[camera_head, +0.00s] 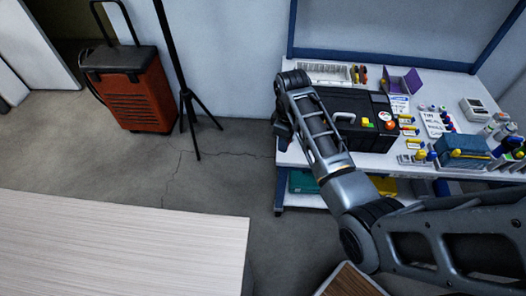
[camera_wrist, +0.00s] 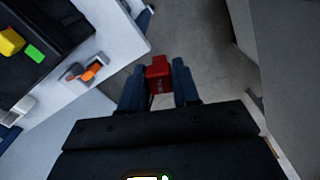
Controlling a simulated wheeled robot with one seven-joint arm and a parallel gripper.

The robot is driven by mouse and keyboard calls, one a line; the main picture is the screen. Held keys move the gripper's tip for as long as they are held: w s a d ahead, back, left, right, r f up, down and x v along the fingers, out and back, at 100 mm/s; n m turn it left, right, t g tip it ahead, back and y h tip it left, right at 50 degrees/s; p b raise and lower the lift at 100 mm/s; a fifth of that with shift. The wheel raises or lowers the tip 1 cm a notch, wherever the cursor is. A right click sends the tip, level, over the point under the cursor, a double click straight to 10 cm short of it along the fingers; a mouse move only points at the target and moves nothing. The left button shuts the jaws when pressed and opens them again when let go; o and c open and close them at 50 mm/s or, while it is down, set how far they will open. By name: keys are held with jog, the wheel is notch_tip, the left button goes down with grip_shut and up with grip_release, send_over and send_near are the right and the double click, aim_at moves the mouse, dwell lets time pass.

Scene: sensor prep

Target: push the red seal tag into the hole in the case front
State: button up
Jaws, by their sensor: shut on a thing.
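The red seal tag (camera_wrist: 158,72) is a small red block with faint lettering, held between the two dark blue fingers of my gripper (camera_wrist: 158,86) in the wrist view. In the head view my gripper (camera_head: 283,132) hangs at the left end of the workbench, and the tag cannot be made out there. The black case (camera_head: 352,103) lies on the bench to the right of my gripper, partly behind my arm. A corner of the case (camera_wrist: 38,75) shows at the upper left of the wrist view, apart from the tag. The hole cannot be made out.
The workbench (camera_head: 300,153) carries several small parts and a purple holder (camera_head: 402,80) at the back. An orange piece in a grey holder (camera_wrist: 88,72) is near the bench edge. A red wheeled case (camera_head: 145,95) and a tripod (camera_head: 187,95) stand left. A pale table (camera_head: 120,245) fills the lower left.

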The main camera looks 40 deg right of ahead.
jog(key=s+d+n, duration=0.1)
jog(key=s+d, duration=0.2)
jog(key=d, duration=0.3)
jog(key=s+d+f+n+b, duration=0.1)
jog(key=s+d+n, duration=0.1)
jog(key=d, duration=0.4)
jog(key=s+d+f+n, duration=0.1)
jog(key=s+d, duration=0.4)
jog(key=d, duration=0.2)
jog(key=shift+d+f, duration=0.1)
jog(key=shift+f, duration=0.05)
jog(key=shift+f+p, duration=0.3)
jog(key=shift+f, duration=1.1)
dwell(4.6)
